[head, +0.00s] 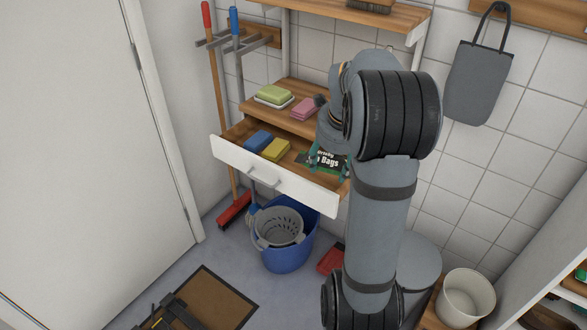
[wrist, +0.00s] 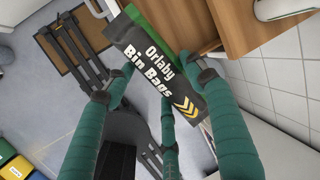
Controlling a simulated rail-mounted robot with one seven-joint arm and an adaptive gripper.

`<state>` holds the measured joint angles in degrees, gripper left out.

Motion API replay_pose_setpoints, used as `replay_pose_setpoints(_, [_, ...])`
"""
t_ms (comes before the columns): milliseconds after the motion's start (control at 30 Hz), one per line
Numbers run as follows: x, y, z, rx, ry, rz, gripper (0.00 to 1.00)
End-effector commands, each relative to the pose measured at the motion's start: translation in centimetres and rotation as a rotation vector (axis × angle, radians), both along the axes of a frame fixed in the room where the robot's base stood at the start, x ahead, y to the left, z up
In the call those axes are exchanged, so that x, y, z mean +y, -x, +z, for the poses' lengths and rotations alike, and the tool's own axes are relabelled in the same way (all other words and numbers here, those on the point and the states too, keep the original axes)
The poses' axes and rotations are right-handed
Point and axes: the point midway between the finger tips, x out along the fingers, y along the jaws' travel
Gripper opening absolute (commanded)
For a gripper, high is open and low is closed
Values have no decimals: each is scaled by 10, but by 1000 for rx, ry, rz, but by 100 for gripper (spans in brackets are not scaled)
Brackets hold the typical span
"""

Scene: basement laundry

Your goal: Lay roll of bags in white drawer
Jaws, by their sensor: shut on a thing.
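The roll of bags, a black pack with white "Orlaby Bin Bags" lettering and a green end, lies between my teal fingers in the wrist view (wrist: 152,62). My gripper (wrist: 162,78) is shut on it. In the head view the roll (head: 328,161) shows at the right end of the open white drawer (head: 240,163), partly hidden by my gripper (head: 330,166) and arm. I cannot tell whether it touches the drawer. The drawer is pulled out and has a wooden inside. A blue sponge (head: 257,140) and a yellow sponge (head: 275,150) lie in its left and middle part.
A shelf above the drawer holds a green soap on a dish (head: 273,95) and a pink sponge (head: 303,108). A blue bucket (head: 287,257) with a grey basket stands below the drawer. A red broom (head: 235,210) leans at left. A white bin (head: 465,297) stands lower right.

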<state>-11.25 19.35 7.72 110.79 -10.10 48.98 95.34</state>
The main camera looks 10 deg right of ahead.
Motion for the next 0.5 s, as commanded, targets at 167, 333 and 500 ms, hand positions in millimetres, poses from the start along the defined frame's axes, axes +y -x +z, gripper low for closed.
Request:
replay_pose_setpoints(167, [13,-21,-18,-1,0,-154,20])
replay_pose_setpoints(333, [17,-34,-23,1,-1,-228,20])
replay_pose_setpoints(500, [18,-64,-40,5,-2,-238,20])
